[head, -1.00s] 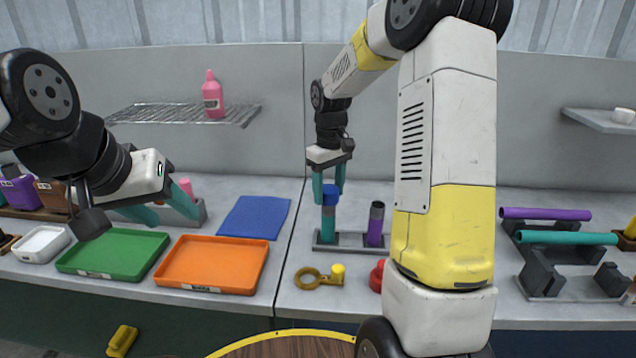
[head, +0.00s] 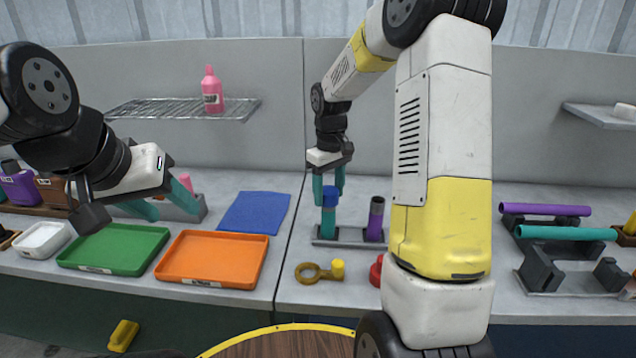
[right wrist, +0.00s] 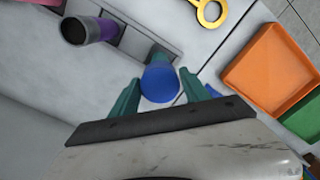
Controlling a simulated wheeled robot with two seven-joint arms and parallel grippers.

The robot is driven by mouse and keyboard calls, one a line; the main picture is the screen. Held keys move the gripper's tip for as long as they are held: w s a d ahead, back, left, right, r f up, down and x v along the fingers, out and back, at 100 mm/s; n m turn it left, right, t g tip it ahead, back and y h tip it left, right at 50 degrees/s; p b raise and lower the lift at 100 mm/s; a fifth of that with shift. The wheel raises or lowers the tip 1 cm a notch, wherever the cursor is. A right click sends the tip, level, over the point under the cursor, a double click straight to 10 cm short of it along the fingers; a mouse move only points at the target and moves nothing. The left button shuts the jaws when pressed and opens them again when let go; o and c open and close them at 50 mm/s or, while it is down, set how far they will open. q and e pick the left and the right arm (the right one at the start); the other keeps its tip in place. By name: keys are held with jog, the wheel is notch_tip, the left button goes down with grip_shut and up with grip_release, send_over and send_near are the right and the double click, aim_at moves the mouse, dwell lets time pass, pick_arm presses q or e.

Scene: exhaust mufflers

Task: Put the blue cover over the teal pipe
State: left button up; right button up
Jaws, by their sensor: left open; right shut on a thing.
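The blue cover (head: 330,196) sits at the top end of the upright teal pipe (head: 328,222); I cannot tell how far down it reaches. The pipe stands in a grey holder (head: 350,242). My right gripper (head: 329,190) is above it, shut on the blue cover with its teal fingers on either side. In the right wrist view the cover (right wrist: 159,84) lies between the fingertips (right wrist: 158,85) and hides part of the pipe. My left gripper (head: 168,200) is open and empty above the trays at the left.
An upright purple pipe (head: 375,218) with a dark top stands in the same holder, close to the right. A yellow ring tool (head: 312,273) lies in front. Green (head: 115,248) and orange (head: 212,258) trays and a blue cloth (head: 254,212) lie to the left.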

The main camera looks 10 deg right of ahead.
jog(key=shift+f, duration=0.85)
dwell(0.5)
jog(key=o, duration=1.3)
jog(key=shift+o, duration=0.2)
notch_tip(320, 180, up, 8)
jog(key=shift+f, duration=0.25)
jog(key=s+r+m+t, duration=0.2)
jog(key=s+r+t, duration=0.1)
jog(key=s+r, duration=0.8)
jog(key=s+a+m+t+y, duration=0.2)
jog(key=s+m+t, duration=0.1)
jog(key=s, duration=1)
jog(key=shift+s+f, duration=0.15)
jog(key=shift+f, duration=0.05)
